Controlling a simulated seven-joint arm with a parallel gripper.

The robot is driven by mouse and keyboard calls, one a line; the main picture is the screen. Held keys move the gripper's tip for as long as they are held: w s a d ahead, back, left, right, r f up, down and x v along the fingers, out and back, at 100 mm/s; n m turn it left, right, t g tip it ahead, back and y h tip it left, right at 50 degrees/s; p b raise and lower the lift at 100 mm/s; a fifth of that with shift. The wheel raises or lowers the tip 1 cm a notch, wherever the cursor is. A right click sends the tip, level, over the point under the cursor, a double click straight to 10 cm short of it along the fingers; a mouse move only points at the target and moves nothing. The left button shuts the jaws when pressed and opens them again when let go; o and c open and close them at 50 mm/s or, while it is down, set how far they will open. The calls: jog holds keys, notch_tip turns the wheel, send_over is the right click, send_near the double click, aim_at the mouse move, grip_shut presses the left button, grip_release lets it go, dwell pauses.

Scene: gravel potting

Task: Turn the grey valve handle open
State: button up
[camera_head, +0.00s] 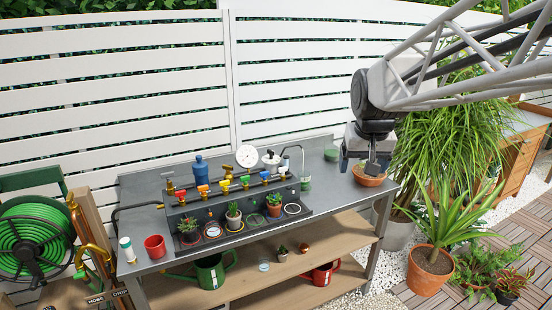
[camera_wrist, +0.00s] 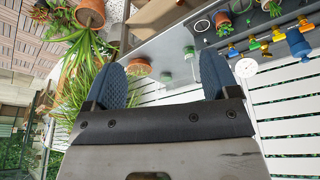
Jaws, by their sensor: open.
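A row of valves with coloured handles runs along the back of a dark stepped rack on the grey workbench. The grey valve handle (camera_head: 283,170) appears to be the small pale one at the right end of the row; it is too small to tell its angle. My gripper (camera_head: 372,168) is open and empty, well to the right of the valves, over a terracotta bowl at the bench's right end. In the wrist view my gripper (camera_wrist: 162,72) shows two blue fingers wide apart. Some valves show at the upper right there, but I cannot single out the grey handle.
A white dial gauge (camera_head: 247,156) and a blue bottle (camera_head: 201,170) stand behind the valves. The terracotta bowl (camera_head: 369,178) is below my gripper. A large leafy plant (camera_head: 440,130) grows to the right.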

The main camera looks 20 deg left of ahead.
jog(key=w+a+n, duration=0.1)
jog(key=w+a, duration=0.3)
jog(key=a, duration=0.3)
jog(key=w+a, duration=0.4)
jog(key=a, duration=0.4)
jog(key=n+y, duration=0.2)
jog(key=n, duration=0.3)
send_near(168, 177)
jog(key=shift+w+a, duration=0.3)
jog(key=shift+w, duration=0.05)
jog(key=shift+x, duration=3.85)
jog(key=shift+c, duration=0.2)
